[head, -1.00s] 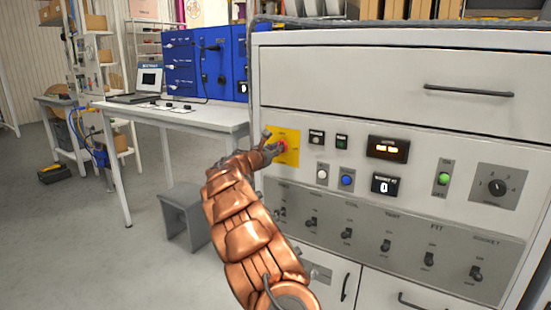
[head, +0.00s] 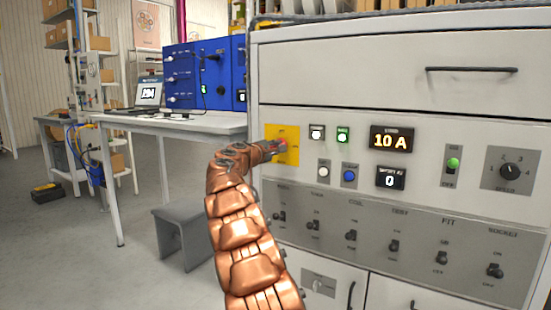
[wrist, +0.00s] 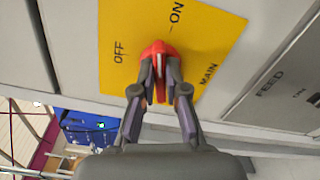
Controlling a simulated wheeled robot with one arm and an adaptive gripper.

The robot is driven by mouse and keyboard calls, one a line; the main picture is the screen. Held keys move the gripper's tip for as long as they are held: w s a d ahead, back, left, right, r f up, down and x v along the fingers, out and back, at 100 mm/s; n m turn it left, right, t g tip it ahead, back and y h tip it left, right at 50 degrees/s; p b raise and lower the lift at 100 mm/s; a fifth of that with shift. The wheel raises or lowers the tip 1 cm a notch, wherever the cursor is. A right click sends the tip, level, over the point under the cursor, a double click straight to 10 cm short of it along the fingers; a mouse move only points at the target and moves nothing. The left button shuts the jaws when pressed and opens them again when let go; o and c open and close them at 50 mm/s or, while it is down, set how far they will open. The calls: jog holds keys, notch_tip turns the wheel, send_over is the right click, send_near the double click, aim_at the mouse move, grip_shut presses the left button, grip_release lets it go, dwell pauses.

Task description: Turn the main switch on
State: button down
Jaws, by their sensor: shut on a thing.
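The main switch is a red knob (wrist: 157,52) on a yellow plate (wrist: 205,45) marked OFF, ON and MAIN. In the head view the yellow plate (head: 292,157) is at the left end of the white cabinet's panel. My gripper (wrist: 160,78) is shut on the red knob, one finger on each side. The knob's white line points up in the wrist view, nearer to ON than to OFF. The amber display (head: 391,140) reads 10 A, and the small green lamp (head: 343,135) is lit.
A counter display (head: 390,178) reads 0. A green button (head: 453,164), a speed dial (head: 510,171) and a row of toggles (head: 351,236) share the panel. A grey stool (head: 182,238) and a table (head: 190,124) with a laptop stand to the left. Open floor lies beyond.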

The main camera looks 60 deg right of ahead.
jog(key=shift+s+m+b, duration=0.1)
jog(key=shift+m+b, duration=1.55)
jog(key=shift+m, duration=0.05)
jog(key=c, duration=1.2)
grip_release()
jog(key=shift+f, duration=0.1)
jog(key=shift+a, duration=0.1)
jog(key=a, duration=1.1)
jog(key=shift+s+a, duration=0.2)
jog(key=shift+a, duration=0.2)
